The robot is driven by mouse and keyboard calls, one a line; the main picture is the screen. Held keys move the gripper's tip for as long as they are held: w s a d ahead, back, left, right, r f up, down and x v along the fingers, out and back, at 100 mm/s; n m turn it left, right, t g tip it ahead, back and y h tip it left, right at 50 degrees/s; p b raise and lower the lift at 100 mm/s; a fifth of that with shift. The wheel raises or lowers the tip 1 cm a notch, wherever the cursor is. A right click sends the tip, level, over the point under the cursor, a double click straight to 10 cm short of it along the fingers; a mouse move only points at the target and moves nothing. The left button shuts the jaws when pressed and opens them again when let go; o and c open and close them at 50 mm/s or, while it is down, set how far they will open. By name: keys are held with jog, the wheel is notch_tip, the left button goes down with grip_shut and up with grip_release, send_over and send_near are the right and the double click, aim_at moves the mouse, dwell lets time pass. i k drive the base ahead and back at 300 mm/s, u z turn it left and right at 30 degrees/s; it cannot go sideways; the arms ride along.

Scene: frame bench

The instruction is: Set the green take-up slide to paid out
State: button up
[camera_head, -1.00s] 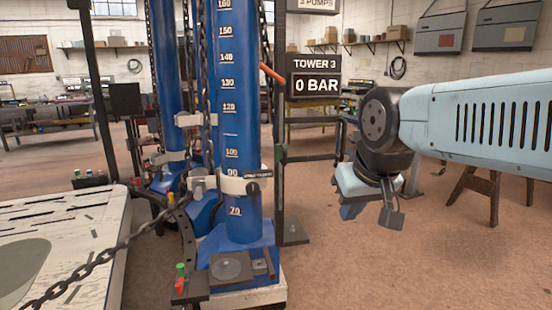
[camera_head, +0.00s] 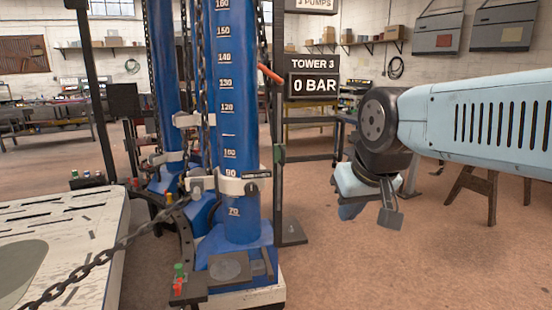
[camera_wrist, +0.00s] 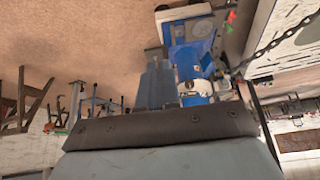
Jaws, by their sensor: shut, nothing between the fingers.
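A small green knob (camera_head: 180,270) stands above a red one on a dark block at the foot of the front blue tower. A narrow green part (camera_head: 281,154) also shows on the dark upright post right of that tower. I cannot tell which is the take-up slide, or its setting. My gripper (camera_head: 369,212) hangs to the right of the tower, pointing down, in open air and apart from both green parts. It is shut and empty. In the wrist view, grey finger shapes (camera_wrist: 155,85) point toward the blue tower base (camera_wrist: 190,60).
A chain (camera_head: 95,262) runs from the tower across the white slotted deck (camera_head: 75,225) at left. The front blue tower (camera_head: 238,120) carries a white clamp (camera_head: 230,186). A sign (camera_head: 313,86) reads 0 BAR.

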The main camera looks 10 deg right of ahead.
aim_at(279, 150)
jog(key=z, duration=1.6)
jog(key=i, duration=0.1)
jog(key=u, duration=3.3)
jog(key=k, duration=1.1)
jog(key=z, duration=1.25)
jog(key=i, duration=1.05)
jog(key=z, duration=0.05)
